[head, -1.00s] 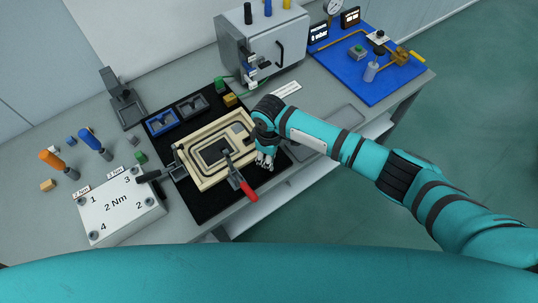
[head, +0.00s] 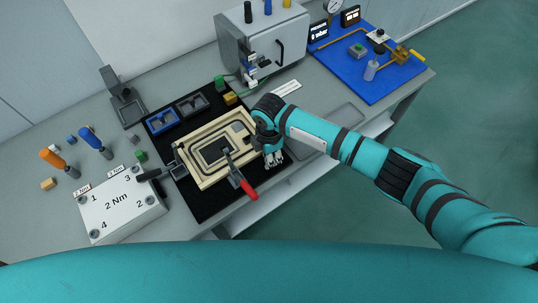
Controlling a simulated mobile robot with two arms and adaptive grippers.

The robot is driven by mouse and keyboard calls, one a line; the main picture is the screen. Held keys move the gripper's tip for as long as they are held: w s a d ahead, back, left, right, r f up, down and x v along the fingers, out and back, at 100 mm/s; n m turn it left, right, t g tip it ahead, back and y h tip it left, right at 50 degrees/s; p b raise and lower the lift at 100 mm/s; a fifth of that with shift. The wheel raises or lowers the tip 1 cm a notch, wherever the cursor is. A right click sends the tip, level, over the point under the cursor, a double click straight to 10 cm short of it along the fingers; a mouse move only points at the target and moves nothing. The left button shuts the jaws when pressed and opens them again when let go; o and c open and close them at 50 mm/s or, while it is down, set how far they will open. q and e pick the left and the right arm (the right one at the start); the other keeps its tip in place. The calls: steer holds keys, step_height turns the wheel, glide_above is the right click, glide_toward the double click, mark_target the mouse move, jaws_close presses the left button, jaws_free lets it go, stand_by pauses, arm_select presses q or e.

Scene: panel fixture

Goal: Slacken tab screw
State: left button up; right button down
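A tan panel (head: 203,160) with dark grooves lies on a black mat (head: 190,193). A clamp with a red handle (head: 247,189) reaches over its front edge, and another with a black handle (head: 150,175) is at its left. I cannot make out a tab screw at this size. An orange-handled driver (head: 52,158) and a blue-handled driver (head: 92,140) stand upright at the left. My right gripper (head: 273,163) points down just right of the panel, with nothing visible in it; its finger opening is too small to judge. My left gripper is not in view.
A white block marked "2 Nm" (head: 117,204) with numbered corners sits at the front left. Blue (head: 162,122) and grey trays (head: 193,105) lie behind the panel. A grey cabinet (head: 262,50) stands at the back, and a blue board (head: 352,82) with fittings is at the right.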

steer(key=n, duration=0.4)
steer(key=shift+n+b, duration=0.3)
steer(key=shift+b, duration=0.1)
steer(key=n+b, duration=0.1)
steer(key=n, duration=0.4)
steer(key=n+b, duration=0.2)
steer(key=n, duration=0.3)
steer(key=shift+w+n, duration=0.1)
steer(key=shift+n, duration=0.3)
steer(key=shift+n+b, duration=0.95)
steer(key=shift+n, duration=1.65)
steer(key=shift+r, duration=0.1)
steer(key=c, duration=1.1)
jaws_free()
step_height(320, 180, up, 12)
steer(key=shift+f, duration=0.1)
